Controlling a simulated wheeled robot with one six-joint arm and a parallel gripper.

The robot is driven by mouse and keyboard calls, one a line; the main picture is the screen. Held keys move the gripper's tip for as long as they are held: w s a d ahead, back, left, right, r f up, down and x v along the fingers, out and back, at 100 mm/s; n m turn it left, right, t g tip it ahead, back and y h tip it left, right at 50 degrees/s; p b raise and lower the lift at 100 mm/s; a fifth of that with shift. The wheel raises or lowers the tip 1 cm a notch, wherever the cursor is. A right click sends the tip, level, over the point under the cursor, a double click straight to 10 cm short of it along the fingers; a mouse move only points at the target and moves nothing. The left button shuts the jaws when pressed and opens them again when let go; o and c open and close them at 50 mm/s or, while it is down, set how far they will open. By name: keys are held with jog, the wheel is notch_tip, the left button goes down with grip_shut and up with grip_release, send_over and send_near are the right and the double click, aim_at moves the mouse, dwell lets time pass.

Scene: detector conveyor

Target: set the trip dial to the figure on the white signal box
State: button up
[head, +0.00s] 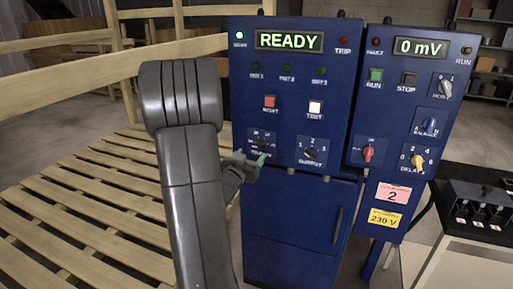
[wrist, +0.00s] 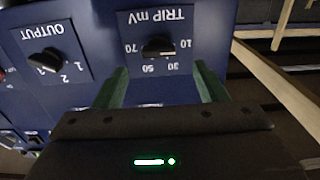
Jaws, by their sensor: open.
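The trip dial is a black knob (wrist: 158,46) on a blue plate marked TRIP mV, upside down in the wrist view, with the figures 10, 30, 50 and 70 around it. I cannot tell surely which figure its pointer marks. In the head view the dial (head: 262,143) sits low on the left of the READY panel, partly behind my gripper. My gripper (wrist: 162,80) is open, its green fingers spread just short of the knob and apart from it. It also shows in the head view (head: 250,162). I cannot make out a white signal box with a figure.
The OUTPUT knob (wrist: 45,61) is beside the trip dial. The blue READY cabinet (head: 290,215) carries lamps and buttons. A control box (head: 395,90) with several knobs adjoins it, above a pink label (head: 393,193) reading 2. Wooden pallets (head: 80,215) lie left.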

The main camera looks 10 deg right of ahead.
aim_at(258, 147)
jog(key=x, duration=0.6)
jog(key=shift+w+d, duration=0.1)
jog(key=shift+d, duration=0.15)
jog(key=c, duration=1)
